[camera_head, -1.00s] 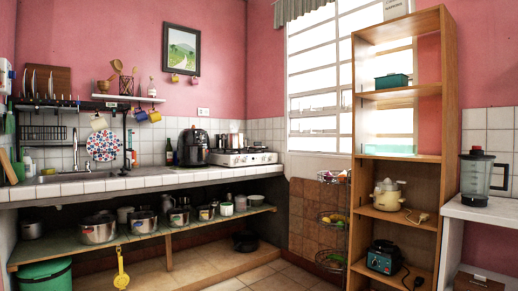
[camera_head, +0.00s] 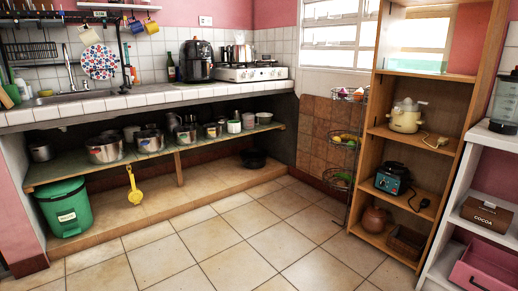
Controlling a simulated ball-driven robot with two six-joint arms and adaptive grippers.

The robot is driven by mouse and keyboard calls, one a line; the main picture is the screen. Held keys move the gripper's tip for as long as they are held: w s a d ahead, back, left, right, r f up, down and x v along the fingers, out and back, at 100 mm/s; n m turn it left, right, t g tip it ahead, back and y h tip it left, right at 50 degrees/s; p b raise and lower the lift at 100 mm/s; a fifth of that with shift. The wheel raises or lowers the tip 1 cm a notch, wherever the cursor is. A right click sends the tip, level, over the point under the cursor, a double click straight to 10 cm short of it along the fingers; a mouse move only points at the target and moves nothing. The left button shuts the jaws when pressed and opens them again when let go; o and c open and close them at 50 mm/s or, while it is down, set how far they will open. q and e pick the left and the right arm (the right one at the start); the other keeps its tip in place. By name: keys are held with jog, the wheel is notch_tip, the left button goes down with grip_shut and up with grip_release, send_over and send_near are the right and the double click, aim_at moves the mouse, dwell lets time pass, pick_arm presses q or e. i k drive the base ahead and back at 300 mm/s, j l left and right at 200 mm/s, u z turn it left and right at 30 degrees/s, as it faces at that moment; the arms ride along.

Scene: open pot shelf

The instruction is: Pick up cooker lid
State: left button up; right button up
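Several metal pots stand on the open shelf (camera_head: 235,134) under the tiled counter. A large steel pot (camera_head: 104,150) is at the left, with another steel pot (camera_head: 149,143) to its right. A silvery pot or cooker (camera_head: 239,53) stands at the back by the white stove (camera_head: 250,73). I cannot tell which of these is the cooker, and no separate lid can be made out at this distance. Neither of my grippers is in view.
The tiled floor (camera_head: 220,240) in front is clear. A wire basket stand (camera_head: 343,138) and wooden shelf unit (camera_head: 422,120) stand at right.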

aim_at(265, 58)
jog(key=i, duration=2.9)
